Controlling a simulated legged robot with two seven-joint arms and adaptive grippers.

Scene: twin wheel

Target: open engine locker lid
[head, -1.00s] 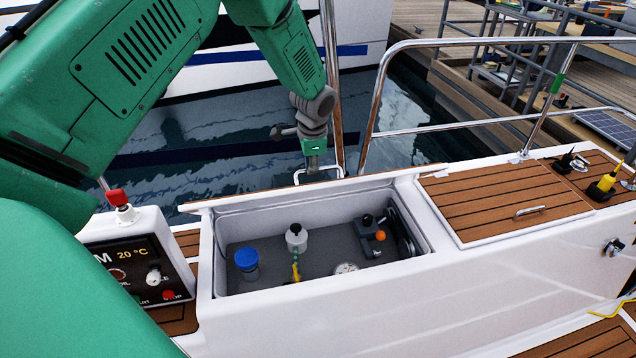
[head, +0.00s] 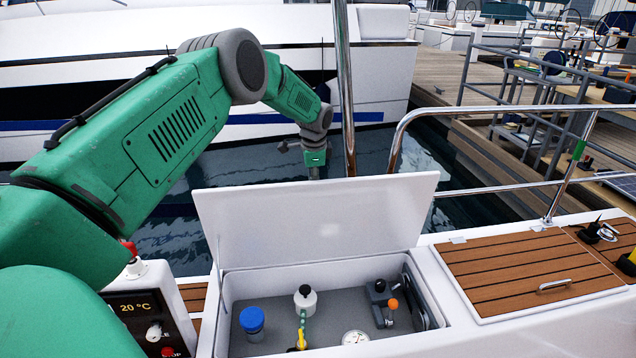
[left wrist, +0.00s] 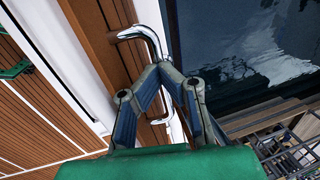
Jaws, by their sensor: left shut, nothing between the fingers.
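The engine locker lid (head: 320,215) stands raised along the far edge of the open locker, its white underside towards me. A thin strut shows at its left end. The open locker (head: 290,270) shows its grey interior. My left gripper (head: 315,172) is beyond the lid, its fingertips largely hidden by the lid's upper edge. In the left wrist view the gripper (left wrist: 162,72) is shut and empty beside a chrome handle (left wrist: 143,38) on a wood-faced panel (left wrist: 95,35). I cannot tell whether the fingers touch the handle. My right gripper is not in view.
A closed teak hatch (head: 530,265) lies right of the locker. A steel rail (head: 480,112) and post (head: 343,90) stand behind. A control panel (head: 150,318) is at left. A blue cap (head: 252,320) and several fittings are inside the locker. Water lies beyond.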

